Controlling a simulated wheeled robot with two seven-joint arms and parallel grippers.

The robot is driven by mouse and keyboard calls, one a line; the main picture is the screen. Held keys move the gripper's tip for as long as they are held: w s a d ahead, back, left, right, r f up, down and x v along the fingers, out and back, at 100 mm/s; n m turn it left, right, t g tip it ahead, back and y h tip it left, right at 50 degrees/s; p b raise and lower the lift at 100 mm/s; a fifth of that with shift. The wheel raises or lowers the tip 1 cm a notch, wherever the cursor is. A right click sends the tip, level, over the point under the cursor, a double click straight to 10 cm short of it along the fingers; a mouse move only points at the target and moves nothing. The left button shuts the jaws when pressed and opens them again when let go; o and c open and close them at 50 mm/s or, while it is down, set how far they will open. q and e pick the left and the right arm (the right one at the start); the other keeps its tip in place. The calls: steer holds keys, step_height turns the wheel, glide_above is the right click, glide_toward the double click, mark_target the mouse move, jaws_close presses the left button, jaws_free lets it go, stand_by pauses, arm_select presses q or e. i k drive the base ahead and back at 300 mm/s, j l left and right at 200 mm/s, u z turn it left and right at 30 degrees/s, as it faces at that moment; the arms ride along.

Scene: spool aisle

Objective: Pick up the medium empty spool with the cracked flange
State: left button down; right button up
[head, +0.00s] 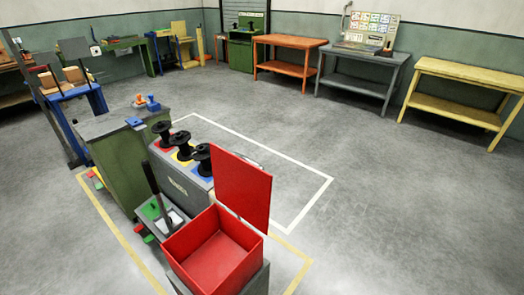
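Three black spools stand upright in a row on a grey stand (178,178). The first spool (162,134) is on a red patch, the middle spool (182,147) on a yellow patch, and the nearest spool (203,159) on a blue patch. All look empty. They are too small in the view to tell a cracked flange or to be sure which is medium. Neither of my grippers is in view.
An open, empty red bin (190,243) with a raised lid (242,187) stands in front of the spools. A green cabinet (112,172) is left of them. Orange (290,41), grey (362,57) and yellow (465,70) tables line the far wall. The floor at right is clear.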

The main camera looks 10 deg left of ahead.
mark_target(201, 152)
steer(key=i+l+u, duration=0.25)
steer(key=l+u, duration=0.2)
steer(key=i+l+u, duration=0.2)
steer(key=l+u, duration=0.2)
steer(key=i+l+u, duration=0.1)
steer(key=l+u, duration=1.25)
steer(key=l, duration=0.2)
steer(key=k+l+u, duration=0.15)
steer(key=l+u, duration=0.25)
steer(key=l, duration=0.1)
